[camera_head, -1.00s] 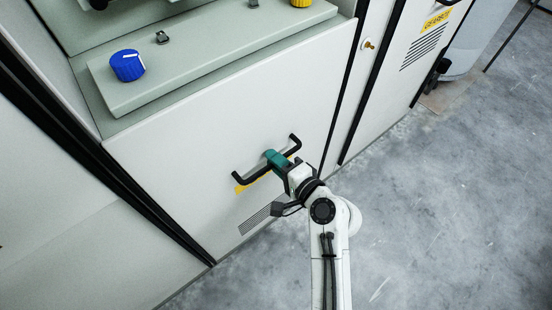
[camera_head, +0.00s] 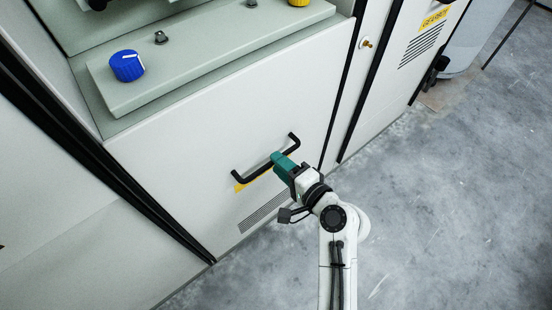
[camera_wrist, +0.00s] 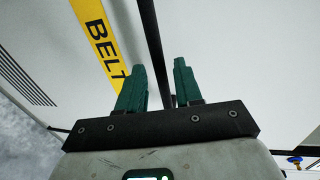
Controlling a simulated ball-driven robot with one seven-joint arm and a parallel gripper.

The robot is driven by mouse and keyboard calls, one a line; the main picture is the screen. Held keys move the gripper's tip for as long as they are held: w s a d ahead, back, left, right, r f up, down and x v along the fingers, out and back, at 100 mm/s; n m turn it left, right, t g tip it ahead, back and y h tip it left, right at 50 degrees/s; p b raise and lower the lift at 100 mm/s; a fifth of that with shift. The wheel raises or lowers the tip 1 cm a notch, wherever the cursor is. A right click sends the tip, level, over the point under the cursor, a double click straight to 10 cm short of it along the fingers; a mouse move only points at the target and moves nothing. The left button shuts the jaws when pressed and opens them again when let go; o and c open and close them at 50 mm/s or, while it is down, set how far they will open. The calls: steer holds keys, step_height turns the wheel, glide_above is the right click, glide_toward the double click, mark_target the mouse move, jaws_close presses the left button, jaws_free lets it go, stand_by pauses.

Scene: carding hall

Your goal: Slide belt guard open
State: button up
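The belt guard is a pale flat panel (camera_head: 225,125) on the machine front, with a black bar handle (camera_head: 245,178) near its lower middle. A yellow label (camera_head: 239,187) lies behind the handle; the wrist view shows it reading "BELT" (camera_wrist: 100,35). My gripper (camera_head: 278,156) is at the handle in the head view, its green fingers overlapping the bar. In the wrist view my gripper (camera_wrist: 160,65) has its fingers apart, with the black bar (camera_wrist: 151,30) running into the gap between them. Clear space shows beside the bar. I cannot tell whether either finger touches it.
A sloped ledge (camera_head: 210,60) above carries a blue knob (camera_head: 127,66) and a yellow knob (camera_head: 298,2). A vent grille (camera_head: 264,211) is low on the panel. A neighbouring cabinet with a yellow sign (camera_head: 435,18) stands at right. Grey floor (camera_head: 450,200) is open at right.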

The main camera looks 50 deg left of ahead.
steer(key=p+v, duration=0.1)
steer(key=v, duration=0.7)
steer(key=shift+d, duration=0.15)
steer(key=s+d+f+t+h, duration=0.1)
steer(key=s+d+f+h, duration=0.25)
steer(key=d, duration=0.75)
steer(key=s+d+f+n+h, duration=0.1)
steer(key=s+d+f+h, duration=0.2)
steer(key=d, duration=0.8)
steer(key=s+d+f+t+h, duration=0.1)
steer(key=s+d+f+h, duration=0.3)
steer(key=d, duration=0.8)
steer(key=s+d+r+g+h, duration=0.25)
steer(key=s+d+h, duration=0.35)
steer(key=d, duration=0.5)
step_height(320, 180, up, 19)
steer(key=s+p, duration=0.1)
steer(key=p, duration=1.7)
steer(key=shift+d+y+p, duration=0.3)
steer(key=shift+y+p, duration=0.05)
steer(key=shift+p, duration=0.05)
